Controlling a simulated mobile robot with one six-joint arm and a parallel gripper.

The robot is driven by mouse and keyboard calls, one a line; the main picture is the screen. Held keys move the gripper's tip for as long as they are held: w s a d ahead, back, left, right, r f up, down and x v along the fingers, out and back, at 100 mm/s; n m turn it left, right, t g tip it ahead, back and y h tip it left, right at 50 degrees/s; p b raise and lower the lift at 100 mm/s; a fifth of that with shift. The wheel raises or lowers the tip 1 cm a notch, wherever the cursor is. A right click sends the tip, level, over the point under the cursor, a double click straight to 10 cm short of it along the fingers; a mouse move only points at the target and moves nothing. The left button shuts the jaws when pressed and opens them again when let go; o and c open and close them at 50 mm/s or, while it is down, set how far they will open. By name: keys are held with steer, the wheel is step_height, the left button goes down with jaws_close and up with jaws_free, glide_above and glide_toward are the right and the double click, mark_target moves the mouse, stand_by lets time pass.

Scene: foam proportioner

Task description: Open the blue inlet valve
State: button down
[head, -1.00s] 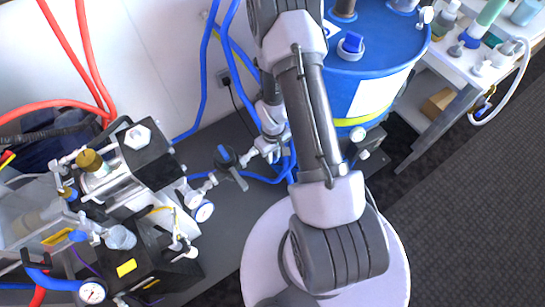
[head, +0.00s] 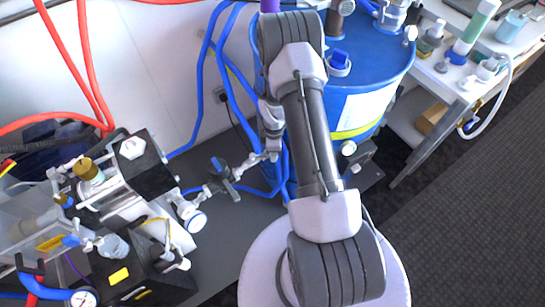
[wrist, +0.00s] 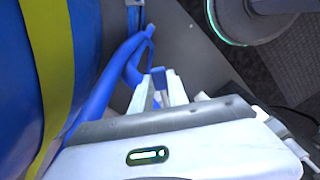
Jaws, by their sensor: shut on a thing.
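In the wrist view, my gripper (wrist: 166,90) is shut on a small blue piece (wrist: 158,74), which looks like the handle of the blue inlet valve. The fingers and my gripper's body hide most of that valve. In the head view my gripper (head: 271,147) is low beside the blue drum, partly hidden by my wrist. A separate dark valve with a blue top (head: 217,164) sits in the pipe line to the left, clear of my gripper.
The blue drum (head: 360,80) with a yellow band stands close beside my gripper. Blue hoses (wrist: 103,97) run between them. Pump equipment with a gauge (head: 196,221) fills the left. A bench (head: 460,80) with bottles is at the right, with open floor below it.

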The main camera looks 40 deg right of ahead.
steer(key=shift+w+d+n, duration=0.3)
steer(key=shift+w+n, duration=0.3)
steer(key=shift+n, duration=0.35)
steer(key=shift+w+d+n, duration=0.3)
steer(key=shift+w+n, duration=0.3)
steer(key=shift+n, duration=0.35)
steer(key=c, duration=1.3)
jaws_free()
step_height(320, 180, up, 17)
steer(key=p, duration=0.5)
steer(key=shift+r+p, duration=0.2)
steer(key=shift+p, duration=0.2)
